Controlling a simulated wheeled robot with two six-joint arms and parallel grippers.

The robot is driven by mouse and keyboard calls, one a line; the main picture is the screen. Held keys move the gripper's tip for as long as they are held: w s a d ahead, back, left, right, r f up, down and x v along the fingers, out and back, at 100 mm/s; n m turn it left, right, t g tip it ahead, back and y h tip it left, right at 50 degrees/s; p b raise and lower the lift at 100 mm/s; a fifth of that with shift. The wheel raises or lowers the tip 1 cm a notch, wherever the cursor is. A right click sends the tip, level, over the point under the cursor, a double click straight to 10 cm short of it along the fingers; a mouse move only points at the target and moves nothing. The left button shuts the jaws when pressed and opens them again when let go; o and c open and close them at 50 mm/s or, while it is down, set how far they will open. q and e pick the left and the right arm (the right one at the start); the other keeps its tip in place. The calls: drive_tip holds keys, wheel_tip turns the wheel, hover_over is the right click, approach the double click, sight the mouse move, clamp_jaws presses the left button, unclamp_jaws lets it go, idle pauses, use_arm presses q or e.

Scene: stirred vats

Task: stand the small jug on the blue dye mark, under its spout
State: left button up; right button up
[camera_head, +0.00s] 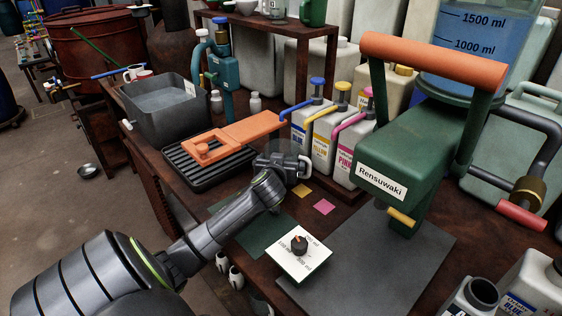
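My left gripper (296,168) reaches in from the lower left and is just in front of the dye bottles, low over the table. A faint clear shape (287,147), perhaps the small jug, shows right behind and above it. My gripper hides most of that shape, and I cannot tell whether the fingers are closed on it. The blue dye bottle (300,133) has a blue spout (299,107) pointing left, above this spot. The blue mark is not visible. The yellow mark (301,191) and pink mark (324,207) lie bare on the table. My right gripper is not in view.
Yellow (325,148) and pink (345,158) dye bottles stand right of the blue one. A black ribbed tray (190,177) with an orange board is left. The green Rensuwaki machine (405,160) is right. A white dial plate (300,262) is in front.

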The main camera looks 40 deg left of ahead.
use_arm(q)
drive_tip(key=shift+r, duration=0.1)
drive_tip(key=shift+s+d+r, duration=0.1)
drive_tip(key=shift+s, duration=0.05)
drive_tip(key=p+v, duration=0.1)
drive_tip(key=v, duration=1)
drive_tip(key=shift+s+d+r, duration=0.1)
drive_tip(key=shift+s, duration=0.15)
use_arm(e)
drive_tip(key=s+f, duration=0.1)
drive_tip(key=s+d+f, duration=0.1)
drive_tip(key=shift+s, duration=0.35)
